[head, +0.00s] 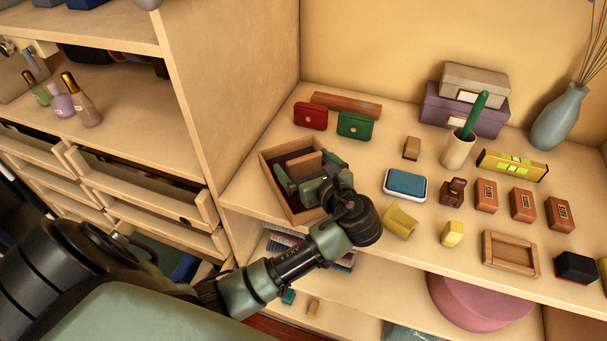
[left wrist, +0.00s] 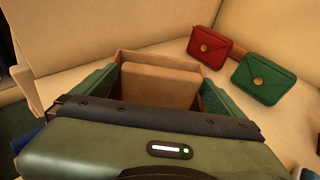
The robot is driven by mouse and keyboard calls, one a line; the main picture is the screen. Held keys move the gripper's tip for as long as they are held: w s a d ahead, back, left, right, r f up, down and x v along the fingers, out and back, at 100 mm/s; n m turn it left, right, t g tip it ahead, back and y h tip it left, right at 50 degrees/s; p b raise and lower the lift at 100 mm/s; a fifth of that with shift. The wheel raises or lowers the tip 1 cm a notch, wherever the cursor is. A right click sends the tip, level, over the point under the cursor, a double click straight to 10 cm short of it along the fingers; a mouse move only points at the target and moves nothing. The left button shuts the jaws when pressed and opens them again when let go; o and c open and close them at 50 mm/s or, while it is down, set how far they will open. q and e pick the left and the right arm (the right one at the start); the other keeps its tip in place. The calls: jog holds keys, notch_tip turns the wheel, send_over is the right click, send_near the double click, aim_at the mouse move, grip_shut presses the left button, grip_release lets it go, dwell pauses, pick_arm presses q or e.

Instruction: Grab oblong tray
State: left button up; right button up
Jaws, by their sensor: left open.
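An open oblong wooden tray (head: 267,170) with a dark red inside stands at the left end of the shelf top. A tan block (left wrist: 160,85) is inside it, and the tray's far rim (left wrist: 120,58) shows behind the block. My left gripper (head: 306,174) is over the tray, pointing down into it. Its jaws are open, with one green finger on each side of the tan block in the left wrist view. I cannot tell whether the fingers touch the tray or the block. The gripper hides the tray's right part. My right gripper is not in view.
A red pouch (head: 311,116) and a green pouch (head: 356,125) lie behind the tray. A blue-topped white dish (head: 405,185) and yellow holder (head: 400,221) are to its right. A smaller wooden tray (head: 511,271) lies near the front edge. A wooden partition (head: 222,90) rises at left.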

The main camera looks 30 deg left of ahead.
pick_arm(q)
jog(key=shift+r, duration=0.1)
jog(key=c, duration=1.6)
jog(key=shift+c, duration=0.2)
